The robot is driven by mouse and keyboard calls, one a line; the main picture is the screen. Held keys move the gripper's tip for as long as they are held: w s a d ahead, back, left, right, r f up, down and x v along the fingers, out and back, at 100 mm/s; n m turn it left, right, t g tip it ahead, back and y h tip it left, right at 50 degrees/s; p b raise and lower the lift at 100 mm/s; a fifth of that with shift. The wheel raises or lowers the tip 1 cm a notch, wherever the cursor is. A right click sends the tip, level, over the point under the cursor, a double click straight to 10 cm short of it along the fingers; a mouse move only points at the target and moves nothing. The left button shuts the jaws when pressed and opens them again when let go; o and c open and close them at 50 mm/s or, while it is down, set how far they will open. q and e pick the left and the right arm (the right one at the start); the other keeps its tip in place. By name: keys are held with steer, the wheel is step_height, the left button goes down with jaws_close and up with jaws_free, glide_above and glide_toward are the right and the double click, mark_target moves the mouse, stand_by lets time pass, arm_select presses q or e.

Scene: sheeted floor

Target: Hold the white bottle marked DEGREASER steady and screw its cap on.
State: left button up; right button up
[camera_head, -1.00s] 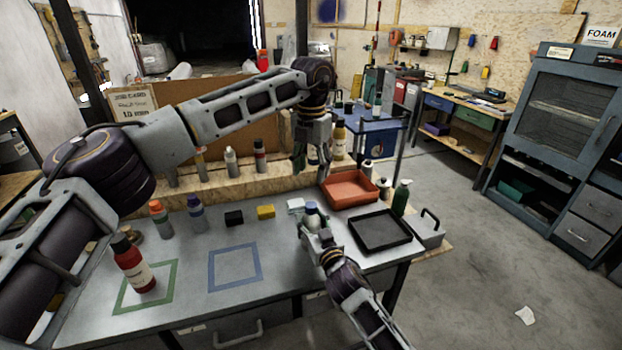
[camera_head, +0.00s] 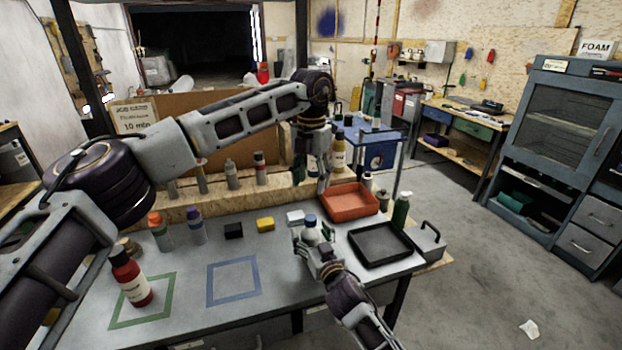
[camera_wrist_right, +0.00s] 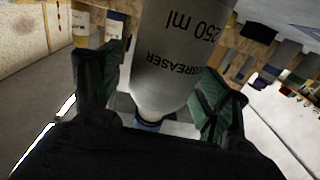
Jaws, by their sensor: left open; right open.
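The white DEGREASER bottle (camera_head: 309,234) stands on the grey table with a blue cap (camera_head: 310,220) at its top. In the right wrist view the bottle (camera_wrist_right: 180,50) appears upside down, with its blue end (camera_wrist_right: 150,123) low in the picture. I cannot tell how tightly the cap sits. My right gripper (camera_head: 314,241) is open, with its green-padded fingers on either side of the bottle; in the wrist view a gap shows beside the left finger. My left gripper (camera_head: 311,182) is open and empty, pointing down above and behind the bottle.
An orange tray (camera_head: 377,207) and a black tray (camera_head: 354,246) lie right of the bottle. A green bottle (camera_head: 401,210) stands beside them. Black (camera_head: 233,231) and yellow (camera_head: 265,224) blocks lie left. A red bottle (camera_head: 131,279) stands in the green square. The blue-outlined square (camera_head: 211,286) is empty.

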steer(key=shift+s, duration=0.1)
steer(key=v, duration=1.1)
steer(key=shift+s+d, duration=0.25)
steer(key=shift+s, duration=0.1)
steer(key=shift+s, duration=0.1)
stand_by(0.7)
